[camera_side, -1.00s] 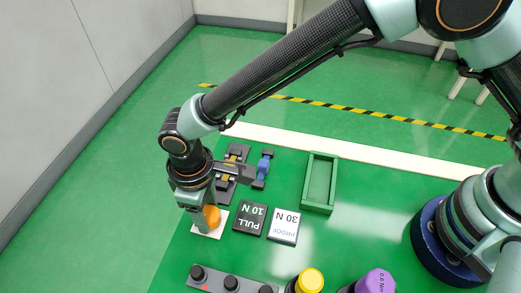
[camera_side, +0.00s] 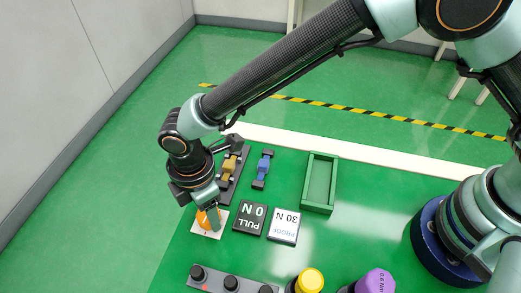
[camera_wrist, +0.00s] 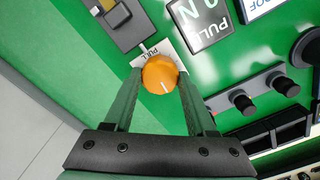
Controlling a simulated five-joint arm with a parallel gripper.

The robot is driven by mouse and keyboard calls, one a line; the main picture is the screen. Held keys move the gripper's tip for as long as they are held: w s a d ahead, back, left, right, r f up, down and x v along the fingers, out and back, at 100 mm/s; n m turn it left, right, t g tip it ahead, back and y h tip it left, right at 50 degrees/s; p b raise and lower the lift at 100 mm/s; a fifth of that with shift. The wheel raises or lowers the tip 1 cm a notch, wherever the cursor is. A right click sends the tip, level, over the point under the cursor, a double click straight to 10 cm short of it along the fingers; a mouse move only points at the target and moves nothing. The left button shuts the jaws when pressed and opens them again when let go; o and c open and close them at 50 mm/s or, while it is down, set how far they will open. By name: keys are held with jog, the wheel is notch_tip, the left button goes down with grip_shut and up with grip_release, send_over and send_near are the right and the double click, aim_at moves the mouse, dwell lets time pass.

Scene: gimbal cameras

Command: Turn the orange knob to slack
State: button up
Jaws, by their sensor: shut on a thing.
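The orange knob (camera_side: 203,221) sits on a small white plate (camera_side: 222,216) at the left end of the green bench. My gripper (camera_side: 208,212) points down over it, with its fingers on either side. In the wrist view the orange knob (camera_wrist: 160,73) lies between the two fingertips of my gripper (camera_wrist: 161,80), which is shut on it. A white pointer line on the knob aims toward the lower edge of that picture. The white plate (camera_wrist: 172,47) carries a printed word that looks like "PULL"; the rest of its marking is hidden.
A black "PULL 10 N" tile (camera_side: 250,218) and a white "PROOF 30 N" tile (camera_side: 284,226) lie right of the knob. Behind are a dark fixture with a yellow part (camera_side: 231,168) and a blue part (camera_side: 264,168). A green tray (camera_side: 332,182) stands farther right; dark knobs (camera_side: 231,282) line the front.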

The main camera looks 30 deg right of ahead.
jog(key=shift+n, duration=0.5)
jog(key=o, duration=1.4)
jog(key=shift+c, duration=0.2)
notch_tip(320, 180, up, 12)
jog(key=shift+r, duration=0.1)
